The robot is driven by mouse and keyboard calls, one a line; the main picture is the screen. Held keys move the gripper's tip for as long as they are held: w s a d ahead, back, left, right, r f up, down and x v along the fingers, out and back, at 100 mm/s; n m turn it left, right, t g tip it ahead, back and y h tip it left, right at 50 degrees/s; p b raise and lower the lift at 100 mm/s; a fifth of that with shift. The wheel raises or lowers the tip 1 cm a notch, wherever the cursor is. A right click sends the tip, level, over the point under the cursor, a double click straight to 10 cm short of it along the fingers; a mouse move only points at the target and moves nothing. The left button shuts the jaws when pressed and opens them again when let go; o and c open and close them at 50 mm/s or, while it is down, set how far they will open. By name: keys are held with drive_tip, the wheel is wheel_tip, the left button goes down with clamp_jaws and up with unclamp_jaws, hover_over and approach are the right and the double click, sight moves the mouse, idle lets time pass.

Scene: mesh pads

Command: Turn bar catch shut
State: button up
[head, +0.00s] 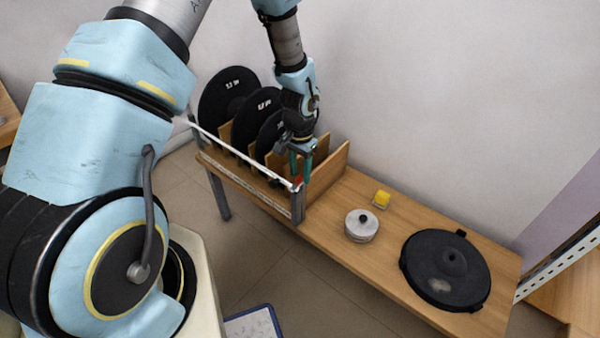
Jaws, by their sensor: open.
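A wooden rack holds several black discs (226,97) upright between wooden dividers. A thin white bar (235,148) runs along the rack's front, from the left post to the right metal post (298,206). A small red part (298,180), perhaps the bar catch, shows at the bar's right end near the top of that post. My gripper (300,172) points down right at this end, its teal fingers open around or just behind the red part. I cannot tell whether they touch it. The fingers and post partly hide the red part, so its turn position is unclear.
The wooden bench (338,208) extends right of the rack. It carries a small yellow block (382,198), a round pale container with a dark knob (361,226) and a large black round pad holder (446,268). A wall stands close behind. A blue-edged board (252,325) lies below.

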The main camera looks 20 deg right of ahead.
sight(299, 176)
wheel_tip(299, 176, up, 10)
drive_tip(key=shift+b, duration=0.4)
drive_tip(key=shift+a+r, duration=0.1)
drive_tip(key=shift+r, duration=0.05)
drive_tip(key=w+a+r+n+p, duration=0.1)
drive_tip(key=a+r+n, duration=0.1)
drive_tip(key=a+r, duration=0.35)
drive_tip(key=w+a+r+n+p, duration=0.1)
drive_tip(key=w+a+r+n, duration=0.15)
drive_tip(key=a, duration=0.55)
drive_tip(key=s+a+r+n, duration=0.3)
drive_tip(key=a+r, duration=0.1)
drive_tip(key=a, duration=0.4)
drive_tip(key=s+a+r+n+t+p, duration=0.1)
drive_tip(key=s+a+r+n, duration=0.2)
drive_tip(key=a, duration=0.4)
drive_tip(key=shift+s+a+r+n+t, duration=0.3)
drive_tip(key=shift+s+a+r+n, duration=0.1)
drive_tip(key=shift+s, duration=0.2)
